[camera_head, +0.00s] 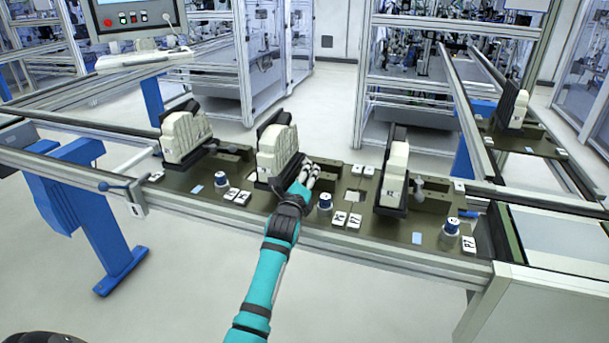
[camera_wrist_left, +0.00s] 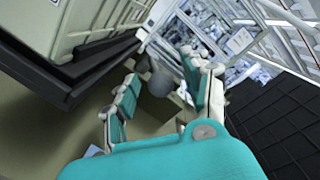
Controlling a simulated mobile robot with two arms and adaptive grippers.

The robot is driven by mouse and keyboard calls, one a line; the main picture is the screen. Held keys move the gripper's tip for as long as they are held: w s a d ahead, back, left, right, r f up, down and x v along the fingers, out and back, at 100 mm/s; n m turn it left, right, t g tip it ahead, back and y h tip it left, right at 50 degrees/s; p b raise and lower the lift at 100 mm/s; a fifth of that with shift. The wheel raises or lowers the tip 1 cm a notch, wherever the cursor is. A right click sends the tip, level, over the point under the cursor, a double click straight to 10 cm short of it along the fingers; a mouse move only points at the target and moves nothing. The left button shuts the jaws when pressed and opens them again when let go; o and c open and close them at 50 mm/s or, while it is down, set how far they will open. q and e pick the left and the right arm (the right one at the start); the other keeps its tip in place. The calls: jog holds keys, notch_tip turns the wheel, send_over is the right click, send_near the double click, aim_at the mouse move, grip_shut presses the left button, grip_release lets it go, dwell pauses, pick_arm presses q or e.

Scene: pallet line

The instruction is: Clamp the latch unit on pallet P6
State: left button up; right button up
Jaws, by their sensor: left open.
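Several olive pallets stand on the line, each with a beige unit in a black upright holder. The middle beige unit (camera_head: 277,150) is beside my left gripper (camera_head: 308,180), which reaches over the pallet at that unit's right side. In the left wrist view the same gripper (camera_wrist_left: 160,100) is open, with its two teal-padded fingers apart. A dark grey ball knob (camera_wrist_left: 159,83) shows between and beyond the fingers; I cannot tell whether they touch it. The latch unit is largely hidden by the hand in the head view.
Another beige unit (camera_head: 183,137) stands to the left and one (camera_head: 395,175) to the right, with a grey knob beside it. White-and-blue knobs (camera_head: 324,201) rise from the pallets' front. An aluminium rail (camera_head: 380,248) runs along the front edge.

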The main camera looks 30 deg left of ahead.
pick_arm(q)
jog(key=shift+w, duration=0.2)
grip_shut()
dwell(0.3)
